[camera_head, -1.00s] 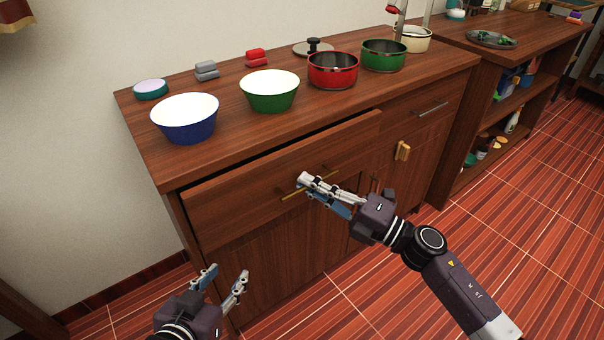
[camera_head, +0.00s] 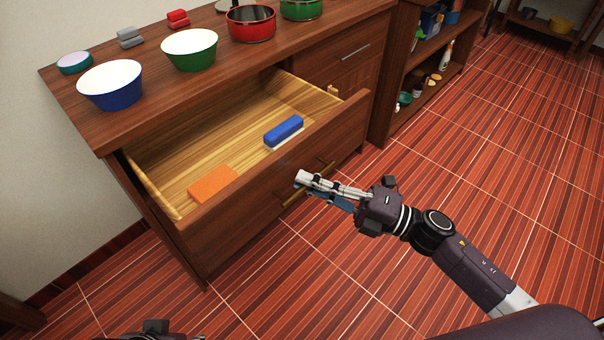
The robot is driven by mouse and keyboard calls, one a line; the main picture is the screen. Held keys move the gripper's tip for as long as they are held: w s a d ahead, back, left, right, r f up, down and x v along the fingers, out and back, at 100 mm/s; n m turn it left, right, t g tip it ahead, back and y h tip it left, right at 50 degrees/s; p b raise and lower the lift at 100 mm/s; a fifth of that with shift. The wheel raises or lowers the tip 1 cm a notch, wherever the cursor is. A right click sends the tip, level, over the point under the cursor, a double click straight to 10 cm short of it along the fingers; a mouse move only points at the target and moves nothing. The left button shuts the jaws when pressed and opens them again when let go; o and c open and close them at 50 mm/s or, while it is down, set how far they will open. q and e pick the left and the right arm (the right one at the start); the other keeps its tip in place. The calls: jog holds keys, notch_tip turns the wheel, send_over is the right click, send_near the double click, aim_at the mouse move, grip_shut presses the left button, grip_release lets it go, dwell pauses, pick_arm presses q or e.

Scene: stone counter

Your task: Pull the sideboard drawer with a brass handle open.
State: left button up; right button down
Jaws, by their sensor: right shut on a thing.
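The sideboard drawer (camera_head: 240,205) stands pulled well out from the wooden sideboard (camera_head: 150,130), and its pale wooden inside shows. Its brass handle (camera_head: 290,201) runs slanted along the drawer front. My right gripper (camera_head: 303,187) is at the handle and shut on it; its fingers cover part of the bar. An orange block (camera_head: 213,184) and a blue and white block (camera_head: 284,131) lie in the drawer. Of my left gripper (camera_head: 160,332), only a dark part shows at the bottom edge; its fingertips are hidden.
On the sideboard top stand a blue bowl (camera_head: 111,86), a green bowl (camera_head: 190,50) and a red pot (camera_head: 251,22). Another drawer with a grey handle (camera_head: 355,51) is shut at the right. The tiled floor (camera_head: 450,190) is clear in front.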

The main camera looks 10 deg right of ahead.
jog(key=shift+s+d, duration=0.25)
jog(key=shift+s, duration=0.1)
jog(key=c, duration=2.3)
grip_release()
jog(key=v, duration=1.2)
